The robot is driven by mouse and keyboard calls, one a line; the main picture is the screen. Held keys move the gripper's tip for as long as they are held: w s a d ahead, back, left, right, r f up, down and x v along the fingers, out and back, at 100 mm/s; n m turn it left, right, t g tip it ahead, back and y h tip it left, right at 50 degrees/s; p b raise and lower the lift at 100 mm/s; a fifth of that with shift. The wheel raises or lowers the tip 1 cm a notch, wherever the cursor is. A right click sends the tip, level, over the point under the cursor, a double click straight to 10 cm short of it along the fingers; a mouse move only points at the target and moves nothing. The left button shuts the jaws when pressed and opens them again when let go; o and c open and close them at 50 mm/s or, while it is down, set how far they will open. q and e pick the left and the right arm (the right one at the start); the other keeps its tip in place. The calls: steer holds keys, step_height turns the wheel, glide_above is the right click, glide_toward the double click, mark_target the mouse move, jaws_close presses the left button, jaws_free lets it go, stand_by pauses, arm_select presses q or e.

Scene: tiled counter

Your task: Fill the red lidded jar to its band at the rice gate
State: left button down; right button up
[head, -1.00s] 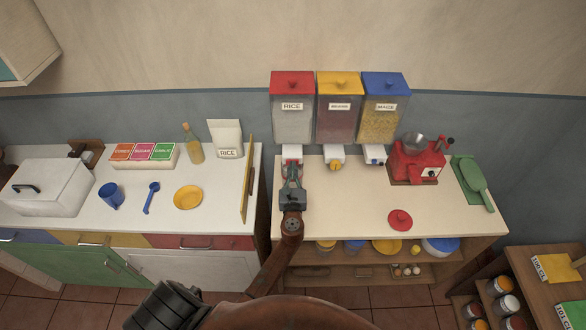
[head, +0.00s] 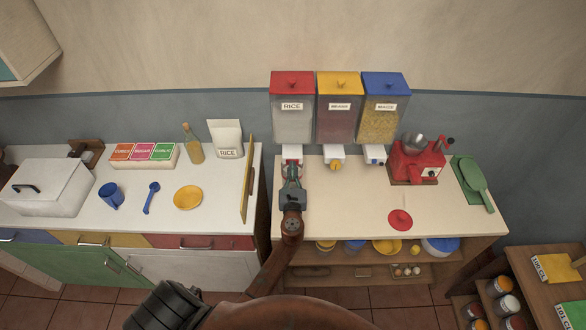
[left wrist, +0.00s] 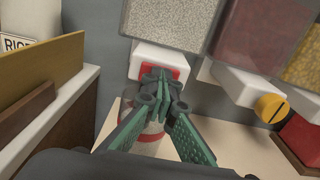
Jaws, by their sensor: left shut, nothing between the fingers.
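The rice dispenser (head: 293,122), with a red lid and a RICE label, hangs on the wall at the left of three. Its white outlet with a red gate (left wrist: 178,73) is right at my left fingertips in the left wrist view. My left gripper (head: 291,170) is shut and empty, its tips (left wrist: 158,80) at the gate; whether they touch it I cannot tell. A clear jar with a red band (left wrist: 150,138) stands below the outlet, mostly hidden behind my fingers; its fill cannot be seen. A round red lid (head: 400,219) lies on the counter. My right gripper is out of view.
Yellow-lidded (head: 338,110) and blue-lidded (head: 383,112) dispensers hang to the right. A red machine (head: 416,162) and a green scoop (head: 472,180) are farther right. An upright yellow board (head: 246,185) stands at the left counter's edge. The counter's middle is clear.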

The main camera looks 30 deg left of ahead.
arm_select(q)
steer(key=v, duration=1.4)
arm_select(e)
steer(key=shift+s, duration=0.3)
arm_select(q)
steer(key=shift+a, duration=0.1)
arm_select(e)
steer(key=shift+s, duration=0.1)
